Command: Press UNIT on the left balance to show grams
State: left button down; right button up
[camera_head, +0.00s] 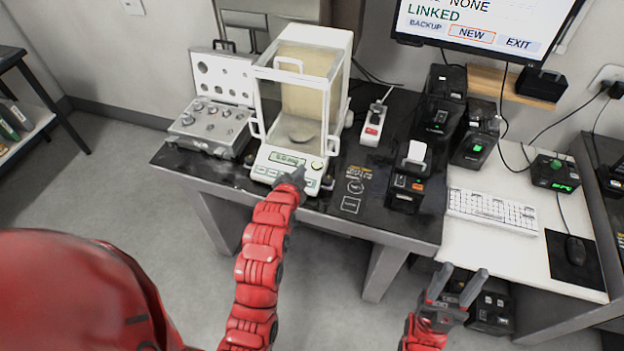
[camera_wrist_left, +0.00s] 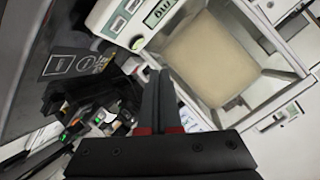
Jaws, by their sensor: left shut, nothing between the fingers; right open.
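The left balance (camera_head: 316,147) stands on the dark table, a white unit with a glass draft shield around its pan. Its green display (camera_head: 287,159) is lit, but I cannot read the unit. The balance (camera_wrist_left: 108,12), its display (camera_wrist_left: 159,13) and several front keys also show in the left wrist view. I cannot read which key is UNIT. My left gripper (camera_head: 297,173) is shut and empty, at the balance's front panel and partly covering it. Its fingertips (camera_wrist_left: 159,76) show in the left wrist view; contact cannot be told. My right gripper (camera_head: 457,285) is open and empty, low before the tables.
An open weight case (camera_head: 212,118) stands left of the balance. A power strip (camera_head: 375,122) and a small printer (camera_head: 409,184) stand to its right. A white keyboard (camera_head: 492,209) lies on the white table. A monitor (camera_head: 480,30) reading LINKED hangs above.

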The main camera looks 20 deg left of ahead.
pick_arm(q)
jog(key=shift+w+f+b, duration=0.5)
jog(key=shift+f+b, duration=0.1)
jog(key=shift+f, duration=0.8)
jog(key=shift+w+f+b, duration=0.55)
jog(key=shift+f+b, duration=0.05)
jog(key=shift+f, duration=0.75)
jog(key=shift+w+f+b, duration=0.5)
jog(key=shift+f+b, duration=0.1)
jog(key=shift+f, duration=0.8)
jog(key=shift+w+f+b, duration=0.15)
jog(key=shift+f+b, duration=0.2)
jog(key=shift+b, duration=0.1)
jog(key=shift+w+f+b, duration=0.15)
jog(key=shift+f+b, duration=0.2)
jog(key=shift+r, duration=0.15)
jog(key=shift+s+r, duration=0.3)
jog(key=shift+r, duration=0.25)
